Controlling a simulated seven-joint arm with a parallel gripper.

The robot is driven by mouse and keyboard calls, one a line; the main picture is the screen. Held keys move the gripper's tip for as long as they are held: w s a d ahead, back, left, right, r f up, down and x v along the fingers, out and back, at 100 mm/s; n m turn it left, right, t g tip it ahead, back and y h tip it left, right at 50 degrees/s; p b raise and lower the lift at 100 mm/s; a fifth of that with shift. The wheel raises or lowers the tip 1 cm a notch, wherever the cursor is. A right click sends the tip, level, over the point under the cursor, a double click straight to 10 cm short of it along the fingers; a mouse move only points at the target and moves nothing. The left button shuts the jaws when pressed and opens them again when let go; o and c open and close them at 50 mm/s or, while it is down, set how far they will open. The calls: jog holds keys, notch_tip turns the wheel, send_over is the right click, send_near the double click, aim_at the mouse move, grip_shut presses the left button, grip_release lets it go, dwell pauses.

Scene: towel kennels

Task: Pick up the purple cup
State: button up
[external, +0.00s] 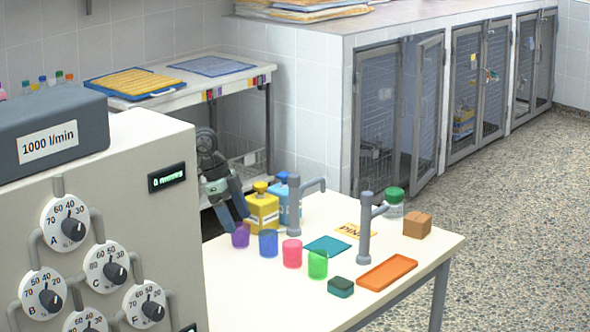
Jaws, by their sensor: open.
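The purple cup (240,236) stands upright near the left end of the white table, first in a row of coloured cups. My gripper (234,217) points down just above the purple cup, its two fingers apart and nothing visible between them. The fingertips are close to the cup's rim; I cannot tell from this angle whether they touch it or are in front of or behind it.
To the cup's right stand blue (268,243), pink (292,253) and green (317,264) cups. A yellow bottle (262,214) and a light-blue bottle (285,205) stand close behind. Two grey posts (364,230) rise from the table (423,262). A cream dial panel (150,215) fills the left foreground.

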aim_at(248, 245)
jog(key=shift+x, duration=2.65)
jog(key=shift+s, duration=0.15)
jog(key=c, duration=1.1)
